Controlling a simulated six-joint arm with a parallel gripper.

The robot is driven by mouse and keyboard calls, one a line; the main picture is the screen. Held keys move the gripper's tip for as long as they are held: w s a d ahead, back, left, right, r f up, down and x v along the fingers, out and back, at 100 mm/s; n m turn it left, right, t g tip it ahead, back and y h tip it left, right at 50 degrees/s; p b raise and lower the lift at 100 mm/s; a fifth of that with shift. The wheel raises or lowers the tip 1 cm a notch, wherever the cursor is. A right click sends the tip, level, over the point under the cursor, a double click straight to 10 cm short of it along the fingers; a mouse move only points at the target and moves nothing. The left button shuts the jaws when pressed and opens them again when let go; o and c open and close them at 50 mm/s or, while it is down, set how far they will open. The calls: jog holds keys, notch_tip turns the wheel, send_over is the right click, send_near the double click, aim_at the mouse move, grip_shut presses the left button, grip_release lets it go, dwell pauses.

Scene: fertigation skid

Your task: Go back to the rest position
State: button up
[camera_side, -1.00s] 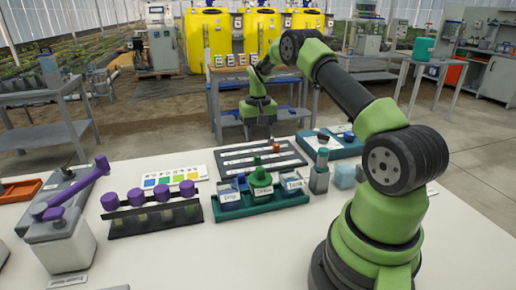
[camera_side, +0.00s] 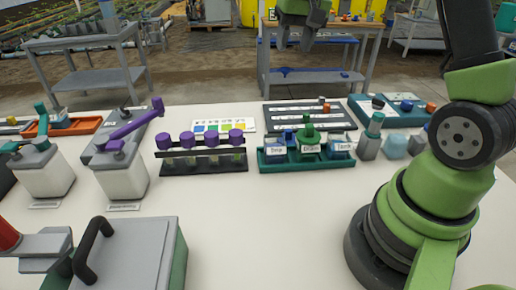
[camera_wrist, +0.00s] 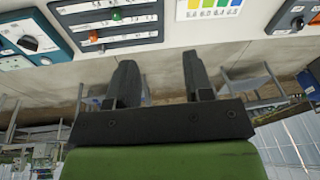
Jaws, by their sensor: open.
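My gripper (camera_side: 298,36) hangs at the top of the side view, above and behind the far edge of the white table. Its two dark fingers point down and are apart, with nothing between them. In the wrist view my gripper (camera_wrist: 160,80) shows both fingers spread, with a clear gap. My upper arm runs out of the top of the side view, so its bend is hidden.
A teal tray (camera_side: 305,163) with labelled blocks, a rack of purple-capped vials (camera_side: 205,165), a dark slotted board (camera_side: 345,121) and a colour chart (camera_side: 221,125) stand on the table (camera_side: 260,225). A grey-lidded box (camera_side: 135,250) stands at front left. The front middle is clear.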

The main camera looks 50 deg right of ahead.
jog(key=s+a+r+n+t, duration=0.1)
jog(key=s+a+r, duration=0.3)
jog(key=s+a, duration=0.15)
jog(key=s+a+r+n+t, duration=0.1)
jog(key=s+a+r+t, duration=0.1)
jog(key=s+a+r, duration=0.3)
jog(key=s+a+f+n+t+y, duration=0.1)
jog(key=s+a+f+y, duration=0.1)
jog(key=s+a, duration=0.4)
jog(key=s+f, duration=0.1)
jog(key=s, duration=0.1)
jog(key=shift+s+a+t, duration=0.4)
